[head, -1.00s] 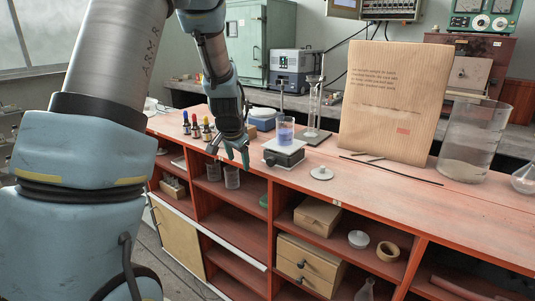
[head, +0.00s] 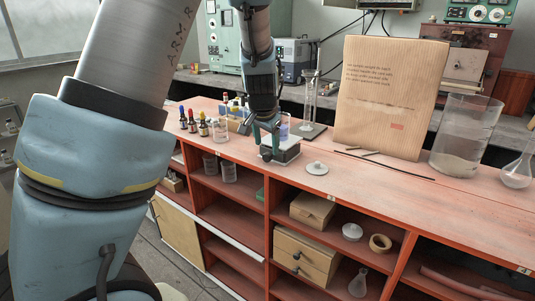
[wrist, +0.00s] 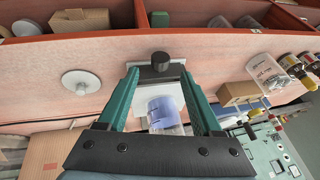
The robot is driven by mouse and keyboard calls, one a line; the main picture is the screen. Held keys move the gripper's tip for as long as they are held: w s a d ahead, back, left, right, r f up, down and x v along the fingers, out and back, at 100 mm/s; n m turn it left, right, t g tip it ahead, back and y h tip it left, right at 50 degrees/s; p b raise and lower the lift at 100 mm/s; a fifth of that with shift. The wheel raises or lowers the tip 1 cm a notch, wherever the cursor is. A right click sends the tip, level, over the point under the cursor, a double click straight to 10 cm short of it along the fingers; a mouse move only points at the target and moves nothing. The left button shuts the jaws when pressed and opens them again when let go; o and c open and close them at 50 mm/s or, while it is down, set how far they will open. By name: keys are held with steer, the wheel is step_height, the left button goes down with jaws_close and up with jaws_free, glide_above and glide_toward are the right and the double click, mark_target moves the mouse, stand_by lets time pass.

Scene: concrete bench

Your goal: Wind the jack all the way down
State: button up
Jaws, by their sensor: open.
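The jack (head: 288,156) is a small lab jack on the red bench top, near its front edge, with a pale top plate. Its black knob (wrist: 161,58) faces the front edge; it also shows in the head view (head: 266,157). A beaker of blue-violet liquid (head: 285,128) stands on the plate and shows in the wrist view (wrist: 163,112). My gripper (wrist: 159,72) is open, its teal fingers apart on either side of the jack's line, with the knob just beyond the tips. In the head view my gripper (head: 267,138) partly hides jack and beaker.
Dropper bottles (head: 193,123) stand left of the jack. A white round lid (head: 317,168) lies close to its right. A large cardboard panel (head: 385,95), a big glass beaker (head: 467,135) and a flask (head: 518,168) stand further right. Open shelves lie below the front edge.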

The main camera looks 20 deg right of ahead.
mark_target(268, 154)
steer(key=x, duration=0.5)
steer(key=shift+f, duration=0.1)
jaws_close()
stand_by(0.4)
